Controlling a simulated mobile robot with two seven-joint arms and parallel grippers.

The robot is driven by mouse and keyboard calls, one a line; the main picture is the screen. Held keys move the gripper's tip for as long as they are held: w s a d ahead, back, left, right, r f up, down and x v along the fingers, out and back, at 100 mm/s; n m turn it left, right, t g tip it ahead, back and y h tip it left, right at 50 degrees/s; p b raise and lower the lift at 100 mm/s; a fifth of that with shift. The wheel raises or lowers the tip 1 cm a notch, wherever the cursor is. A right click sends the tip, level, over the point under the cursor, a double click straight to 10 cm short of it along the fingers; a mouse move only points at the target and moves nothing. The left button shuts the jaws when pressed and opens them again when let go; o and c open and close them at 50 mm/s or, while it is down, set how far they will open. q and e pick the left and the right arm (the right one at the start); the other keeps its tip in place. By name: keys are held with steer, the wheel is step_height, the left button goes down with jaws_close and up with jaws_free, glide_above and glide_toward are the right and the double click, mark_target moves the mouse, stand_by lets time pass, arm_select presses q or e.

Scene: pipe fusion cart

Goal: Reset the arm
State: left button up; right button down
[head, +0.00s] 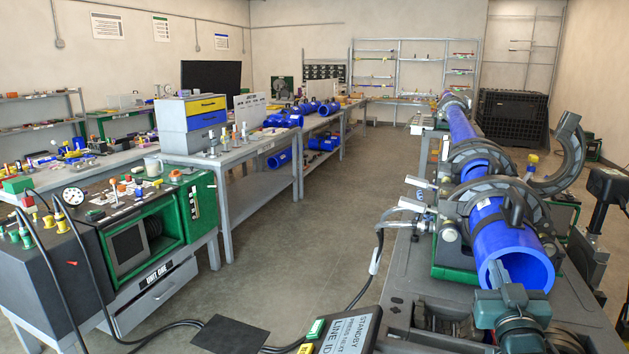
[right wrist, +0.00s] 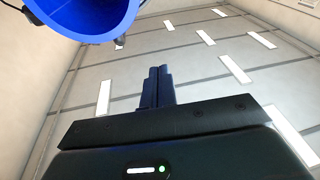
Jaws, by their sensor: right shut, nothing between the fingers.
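My right gripper (head: 499,275) is at the lower right of the head view, in front of the open near end of a large blue pipe (head: 495,232). Its fingers are shut together with nothing between them. In the right wrist view the closed fingers (right wrist: 157,88) point up the picture, and the blue pipe's open end (right wrist: 85,18) shows at the upper left, apart from them. From the head view I cannot tell how far the fingertips are from the pipe mouth. My left gripper is in neither view.
The pipe lies in grey clamp rings (head: 492,197) on a fusion cart; one ring half (head: 566,155) stands open. A standby panel (head: 340,330) and black hoses are at front centre. A green control unit (head: 150,240) stands left.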

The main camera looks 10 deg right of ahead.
steer(key=a+f+n+g+y+b, duration=0.1)
steer(key=a+f+y, duration=0.15)
steer(key=f, duration=0.35)
steer(key=a+f+n+g+y, duration=0.1)
steer(key=a+f, duration=0.3)
steer(key=f, duration=0.1)
arm_select(q)
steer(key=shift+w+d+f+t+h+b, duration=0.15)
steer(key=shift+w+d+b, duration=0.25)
steer(key=shift+b, duration=0.25)
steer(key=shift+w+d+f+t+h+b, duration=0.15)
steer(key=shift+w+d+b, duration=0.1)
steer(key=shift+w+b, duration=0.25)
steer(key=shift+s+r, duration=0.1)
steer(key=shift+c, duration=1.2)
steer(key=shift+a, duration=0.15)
arm_select(e)
steer(key=s+a+f+n+g+y, duration=0.3)
steer(key=s+a+f+g+y, duration=0.3)
steer(key=s+a+f, duration=1.4)
steer(key=shift+s+f+n+g+y, duration=0.3)
steer(key=shift+f+y, duration=0.15)
steer(key=shift+f, duration=0.5)
